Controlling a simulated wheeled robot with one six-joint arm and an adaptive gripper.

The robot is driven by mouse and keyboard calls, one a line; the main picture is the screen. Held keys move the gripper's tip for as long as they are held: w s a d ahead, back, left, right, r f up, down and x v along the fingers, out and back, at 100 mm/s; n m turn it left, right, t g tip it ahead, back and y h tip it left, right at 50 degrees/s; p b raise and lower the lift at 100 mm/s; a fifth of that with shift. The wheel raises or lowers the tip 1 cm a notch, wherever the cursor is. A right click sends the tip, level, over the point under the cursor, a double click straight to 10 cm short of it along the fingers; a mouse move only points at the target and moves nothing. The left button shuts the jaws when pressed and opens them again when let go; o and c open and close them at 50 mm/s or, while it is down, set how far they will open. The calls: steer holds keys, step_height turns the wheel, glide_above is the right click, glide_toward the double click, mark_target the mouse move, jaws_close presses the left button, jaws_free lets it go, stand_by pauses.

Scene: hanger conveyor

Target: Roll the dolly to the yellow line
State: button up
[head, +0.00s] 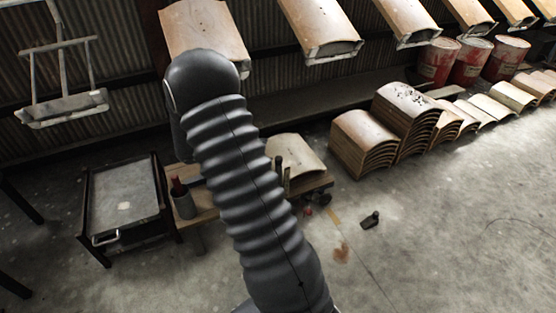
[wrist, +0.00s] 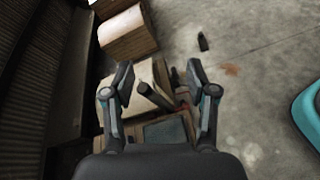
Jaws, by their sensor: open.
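A low black-framed cart (head: 160,200) with a flat grey top and a front handle (head: 105,238) stands on the floor at left in the head view. It looks like the dolly, but I cannot be sure. No clear yellow line shows; a faint short yellowish mark (head: 335,216) lies on the floor right of my arm. My gripper (wrist: 160,78) is open and empty in the wrist view, above a low wooden bench (head: 317,184) with a dark upright stick (wrist: 158,97) showing between the fingers. My gripper is hidden in the head view.
Curved tile stacks (head: 362,146) stand along the wall, with red drums (head: 472,61) behind. Hangers with tiles (head: 322,28) hang overhead, and an empty hanger (head: 65,108) hangs at left. A small dark object (head: 370,220) lies on otherwise open concrete at right.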

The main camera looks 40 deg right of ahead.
steer(key=w+d+f+n+t+h, duration=0.1)
steer(key=w+d+f+n+h, duration=0.25)
steer(key=f, duration=0.45)
steer(key=n+t+h, duration=0.1)
steer(key=n+t, duration=0.1)
steer(key=n, duration=0.2)
glide_toward(276, 163)
steer(key=d, duration=0.4)
steer(key=shift+s+p, duration=0.1)
steer(key=shift+p, duration=0.2)
steer(key=shift+d+f, duration=0.1)
steer(key=shift+d, duration=0.2)
steer(key=shift+d+p, duration=0.35)
steer(key=shift+d, duration=3.15)
steer(key=shift+c, duration=0.3)
jaws_close()
